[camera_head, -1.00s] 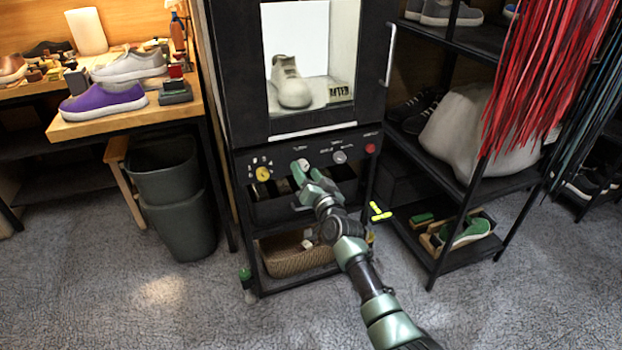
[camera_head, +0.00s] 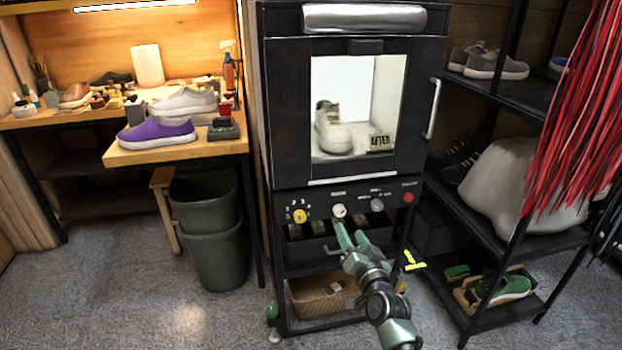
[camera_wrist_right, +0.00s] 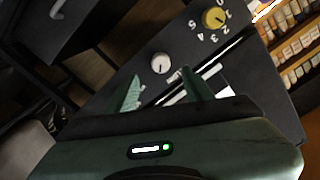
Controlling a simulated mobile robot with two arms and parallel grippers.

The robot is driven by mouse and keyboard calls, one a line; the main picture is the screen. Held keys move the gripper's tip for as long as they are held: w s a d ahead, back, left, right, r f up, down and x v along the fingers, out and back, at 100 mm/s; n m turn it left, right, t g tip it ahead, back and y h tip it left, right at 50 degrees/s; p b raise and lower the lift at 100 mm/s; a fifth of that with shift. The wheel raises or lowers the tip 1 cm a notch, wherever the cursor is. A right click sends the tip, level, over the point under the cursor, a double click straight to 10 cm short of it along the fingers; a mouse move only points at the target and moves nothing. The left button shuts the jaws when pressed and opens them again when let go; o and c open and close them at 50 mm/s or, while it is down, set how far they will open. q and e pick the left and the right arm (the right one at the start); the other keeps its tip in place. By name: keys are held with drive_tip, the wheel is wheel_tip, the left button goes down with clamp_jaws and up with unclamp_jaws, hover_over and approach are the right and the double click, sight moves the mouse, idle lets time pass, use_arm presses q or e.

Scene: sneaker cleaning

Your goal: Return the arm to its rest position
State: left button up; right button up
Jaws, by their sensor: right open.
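My right gripper (camera_head: 349,238) is in front of the control panel (camera_head: 322,211) of a black cleaning cabinet, just below the white knob (camera_head: 338,210). Its green fingers are spread with nothing between them. In the right wrist view, the open fingers (camera_wrist_right: 163,92) point at the panel, and the white knob (camera_wrist_right: 161,63) lies beyond them, apart from both. The yellow knob (camera_wrist_right: 213,18) shows further up there. My left gripper is not in view.
The cabinet has a window with a sneaker (camera_head: 334,130) inside and a door handle (camera_head: 432,108) on the right. A wicker basket (camera_head: 318,298) sits below. A black shelf rack (camera_head: 500,92) stands right, a bench (camera_head: 178,154) and grey bin (camera_head: 212,240) left. Open carpet lies in front.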

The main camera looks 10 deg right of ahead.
drive_tip(key=s+a+f+n+g+y, duration=0.1)
drive_tip(key=s+a+f+n+g, duration=0.2)
drive_tip(key=s+f, duration=0.55)
drive_tip(key=s+a+f+n+g+y, duration=0.15)
drive_tip(key=s+f+g, duration=0.25)
drive_tip(key=s+f, duration=0.4)
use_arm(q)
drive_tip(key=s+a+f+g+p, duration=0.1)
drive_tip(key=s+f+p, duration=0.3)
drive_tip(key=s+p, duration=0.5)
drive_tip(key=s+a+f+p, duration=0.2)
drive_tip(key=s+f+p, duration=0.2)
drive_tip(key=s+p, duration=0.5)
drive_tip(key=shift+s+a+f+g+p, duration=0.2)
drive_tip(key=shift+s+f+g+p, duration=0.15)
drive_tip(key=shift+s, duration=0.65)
use_arm(e)
drive_tip(key=s+d+f+n+g+h, duration=0.1)
drive_tip(key=s+f+g, duration=0.2)
drive_tip(key=s, duration=1.2)
drive_tip(key=s+d+f+n+g+h, duration=0.1)
drive_tip(key=s+d+f+g, duration=0.1)
drive_tip(key=s+f, duration=0.7)
drive_tip(key=s+d+f+n+g+h, duration=0.1)
drive_tip(key=s+f+g, duration=0.4)
drive_tip(key=s, duration=1.5)
drive_tip(key=shift+s+d+f+n, duration=0.4)
drive_tip(key=shift+d+f+n, duration=0.05)
drive_tip(key=shift+f, duration=0.5)
